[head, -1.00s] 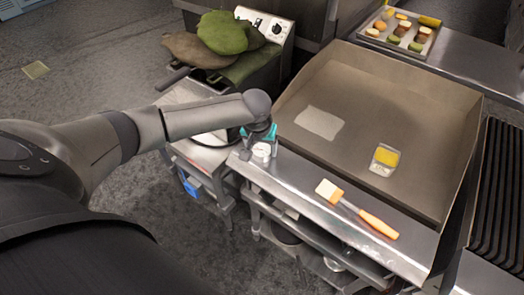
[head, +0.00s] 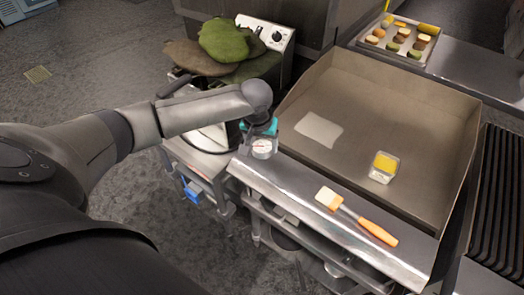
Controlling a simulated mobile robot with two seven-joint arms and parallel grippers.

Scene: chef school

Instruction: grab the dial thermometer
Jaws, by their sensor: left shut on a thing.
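The dial thermometer (head: 262,149) shows its round white dial face at the left end of the steel front ledge. My left gripper (head: 261,133), with teal fingers, is right at the dial and is shut on it. The fingertips are partly hidden behind the dial and under the wrist. I cannot tell whether the thermometer is clear of the ledge. My right gripper is not in view.
A brush with an orange handle (head: 370,229) lies on the steel ledge (head: 300,190). A small container of yellow stuff (head: 384,167) sits on the griddle (head: 355,120). Green and brown cloth-like items (head: 222,38) lie at the back left. A food tray (head: 398,40) stands at the back right.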

